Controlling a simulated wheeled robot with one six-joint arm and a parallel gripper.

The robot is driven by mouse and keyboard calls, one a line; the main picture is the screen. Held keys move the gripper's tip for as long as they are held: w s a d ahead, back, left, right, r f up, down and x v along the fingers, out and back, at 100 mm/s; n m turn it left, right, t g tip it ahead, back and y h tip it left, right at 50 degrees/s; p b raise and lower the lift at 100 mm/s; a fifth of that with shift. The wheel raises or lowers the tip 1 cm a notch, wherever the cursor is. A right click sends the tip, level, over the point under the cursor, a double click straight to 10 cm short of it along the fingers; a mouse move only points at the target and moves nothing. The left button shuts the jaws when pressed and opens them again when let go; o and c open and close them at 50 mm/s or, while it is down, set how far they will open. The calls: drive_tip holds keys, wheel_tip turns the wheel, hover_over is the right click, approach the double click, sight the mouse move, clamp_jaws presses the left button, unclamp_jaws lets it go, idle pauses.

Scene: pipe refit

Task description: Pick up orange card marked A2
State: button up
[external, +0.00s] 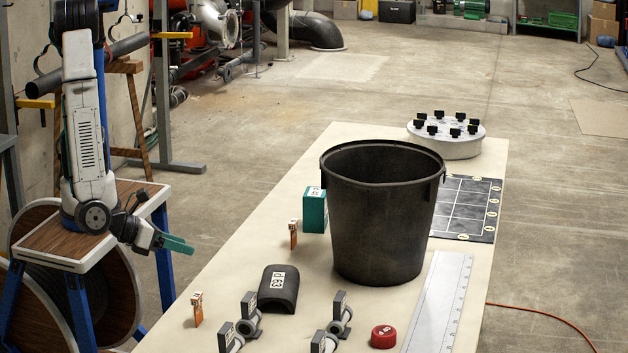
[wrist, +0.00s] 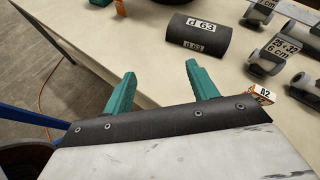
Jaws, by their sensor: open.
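The orange card marked A2 (wrist: 263,95) is at the right of the wrist view, close to the grey clamps, with a white label on its face. In the external view the near-left orange card (external: 197,311), standing on the table's left side, matches its place; its label is too small to read there. My gripper (external: 178,243) is off the table's left edge, apart from the card. In the wrist view its teal fingers (wrist: 160,72) are spread, with nothing between them. The card lies to the right of the fingers.
A second orange card (external: 293,233) stands by a teal block (external: 314,211). A black d 63 pipe piece (external: 280,290), grey clamps (external: 248,318) and a red cap (external: 383,336) lie nearby. A tall black bucket (external: 385,220) stands mid-table. Bare table surrounds the near card's left side.

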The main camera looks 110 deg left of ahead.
sight(191, 309)
drive_tip(key=d+f+m+h, duration=0.1)
drive_tip(key=d+m, duration=0.1)
drive_tip(key=w+d+f+m+t+h, duration=0.1)
drive_tip(key=d+m, duration=0.1)
drive_tip(key=d, duration=0.1)
drive_tip(key=d+f+m+t+h, duration=0.1)
drive_tip(key=d+f+m+h, duration=0.1)
drive_tip(key=d, duration=0.1)
drive_tip(key=shift+w, duration=0.2)
drive_tip(key=d+m+h, duration=0.1)
drive_tip(key=d, duration=0.1)
drive_tip(key=w+d+m+t+h, duration=0.1)
drive_tip(key=d+m, duration=0.1)
drive_tip(key=shift+w+r+h, duration=0.15)
drive_tip(key=shift+r+h, duration=0.05)
drive_tip(key=shift+h, duration=0.2)
drive_tip(key=x, duration=0.2)
drive_tip(key=shift+w, duration=0.3)
drive_tip(key=x, duration=0.5)
drive_tip(key=shift+w+d+r, duration=0.1)
drive_tip(key=shift+w+d, duration=0.05)
drive_tip(key=shift+d, duration=0.25)
drive_tip(key=c, duration=1)
